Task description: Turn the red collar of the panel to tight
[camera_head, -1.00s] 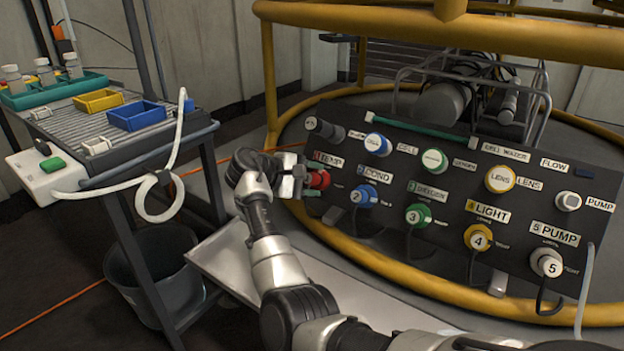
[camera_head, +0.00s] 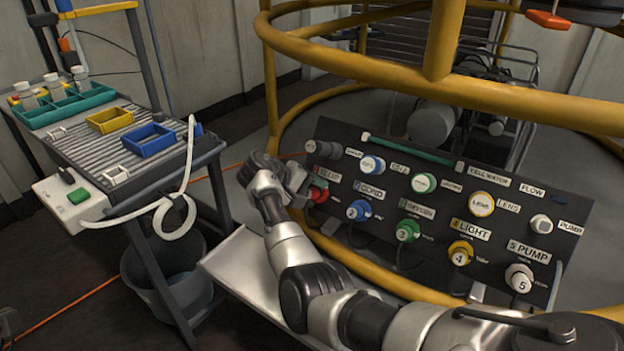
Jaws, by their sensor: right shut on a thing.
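The black panel (camera_head: 395,188) stands tilted inside the yellow ring rail. The red collar (camera_head: 318,194) is at its left end, under the leftmost label. My right gripper (camera_head: 305,188) is at the red collar and shut on it; the fingers are small and partly hidden by the wrist. The collar's turn mark is too small to read. Blue (camera_head: 358,210), green (camera_head: 407,230), yellow (camera_head: 460,252) and white (camera_head: 519,277) collars follow to the right. My left gripper is not in view.
A cart (camera_head: 140,188) with a teal rack (camera_head: 65,106), yellow bin (camera_head: 109,120) and blue bin (camera_head: 149,139) stands at left, a white hose (camera_head: 187,180) hanging from it. A grey bucket (camera_head: 180,290) is below. Yellow rails (camera_head: 480,97) cross above the panel.

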